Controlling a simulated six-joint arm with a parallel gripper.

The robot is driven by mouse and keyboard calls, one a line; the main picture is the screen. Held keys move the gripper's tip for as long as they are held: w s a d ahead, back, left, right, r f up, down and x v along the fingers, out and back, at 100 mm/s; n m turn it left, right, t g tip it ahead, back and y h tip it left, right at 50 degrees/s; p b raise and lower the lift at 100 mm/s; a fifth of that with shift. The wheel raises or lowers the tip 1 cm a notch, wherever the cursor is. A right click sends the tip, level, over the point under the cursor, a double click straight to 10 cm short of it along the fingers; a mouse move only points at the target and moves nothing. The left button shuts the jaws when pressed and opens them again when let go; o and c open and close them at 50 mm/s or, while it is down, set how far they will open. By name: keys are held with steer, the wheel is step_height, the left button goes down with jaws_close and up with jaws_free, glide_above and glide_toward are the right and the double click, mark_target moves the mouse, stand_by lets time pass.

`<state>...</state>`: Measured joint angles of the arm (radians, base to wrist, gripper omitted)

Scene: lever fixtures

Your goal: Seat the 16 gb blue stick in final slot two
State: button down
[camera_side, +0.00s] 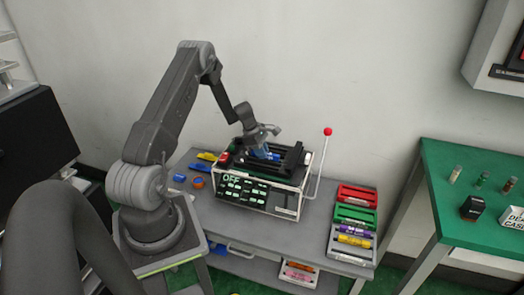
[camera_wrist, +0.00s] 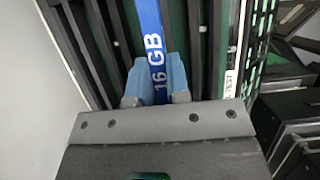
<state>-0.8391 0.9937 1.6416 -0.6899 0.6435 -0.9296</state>
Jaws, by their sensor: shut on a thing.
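The blue stick (camera_wrist: 152,40), marked 16 GB, lies lengthwise between dark slot rails in the wrist view. My gripper (camera_wrist: 157,78) is shut on it with two light-blue fingers, one on each side. In the side view my gripper (camera_side: 262,150) is over the top of the fixture (camera_side: 262,188), a box with black slots on top and a panel reading OFF. Some blue shows in the slots near the fingers. How deep the stick sits, and which slot number it is over, I cannot tell.
A lever with a red knob (camera_side: 327,132) stands upright at the fixture's right. Racks of coloured sticks (camera_side: 354,216) stand on the grey table to the right. Blue and orange rolls (camera_side: 197,182) lie at the left. A green table (camera_side: 470,185) stands farther right.

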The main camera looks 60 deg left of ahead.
steer(key=shift+f, duration=0.15)
steer(key=c, duration=1)
jaws_free()
steer(key=shift+s, duration=0.1)
steer(key=v, duration=1.3)
steer(key=shift+s+a+r, duration=0.1)
steer(key=shift+a+r, duration=0.05)
steer(key=shift+r, duration=0.2)
